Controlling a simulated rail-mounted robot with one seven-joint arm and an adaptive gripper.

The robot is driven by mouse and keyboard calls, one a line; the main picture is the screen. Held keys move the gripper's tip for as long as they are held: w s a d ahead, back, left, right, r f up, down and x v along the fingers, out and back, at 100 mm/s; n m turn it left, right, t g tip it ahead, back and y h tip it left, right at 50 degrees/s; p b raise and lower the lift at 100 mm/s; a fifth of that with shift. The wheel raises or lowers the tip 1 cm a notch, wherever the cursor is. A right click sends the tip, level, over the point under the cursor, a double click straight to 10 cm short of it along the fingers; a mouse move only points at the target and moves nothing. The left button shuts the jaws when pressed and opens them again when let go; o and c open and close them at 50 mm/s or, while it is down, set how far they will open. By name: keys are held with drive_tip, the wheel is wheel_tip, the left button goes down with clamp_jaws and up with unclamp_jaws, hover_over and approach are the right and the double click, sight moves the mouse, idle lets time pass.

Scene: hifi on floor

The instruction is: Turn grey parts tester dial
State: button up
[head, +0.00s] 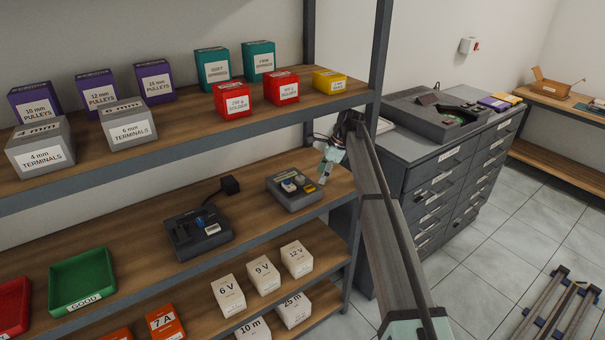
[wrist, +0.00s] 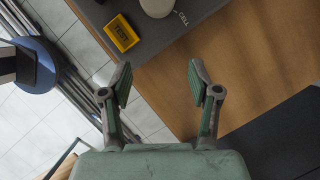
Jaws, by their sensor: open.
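The grey parts tester (head: 293,198) sits on the middle shelf near its right end, with pale round parts on top and a small yellow patch. My gripper (wrist: 160,80) is open and empty, apart from the knob. In the head view my gripper (head: 323,176) hangs just right of the tester.
A green tray (head: 82,280) is farther left. The upper shelf with boxes lies above; a rack post (head: 378,50) stands close to my arm.

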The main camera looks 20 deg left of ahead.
sight(300, 178)
drive_tip(key=s+a, duration=0.1)
drive_tip(key=a, duration=0.1)
drive_tip(key=s+a+p, duration=0.1)
drive_tip(key=a, duration=0.1)
drive_tip(key=a+p, duration=0.1)
drive_tip(key=a, duration=0.1)
drive_tip(key=shift+s+a+r, duration=0.1)
drive_tip(key=shift+s+a, duration=0.25)
drive_tip(key=shift+s, duration=0.05)
drive_tip(key=shift+a+f+p, duration=0.1)
drive_tip(key=shift+f+p, duration=0.35)
drive_tip(key=shift+f, duration=0.2)
drive_tip(key=shift+c, duration=0.4)
drive_tip(key=c, duration=1.1)
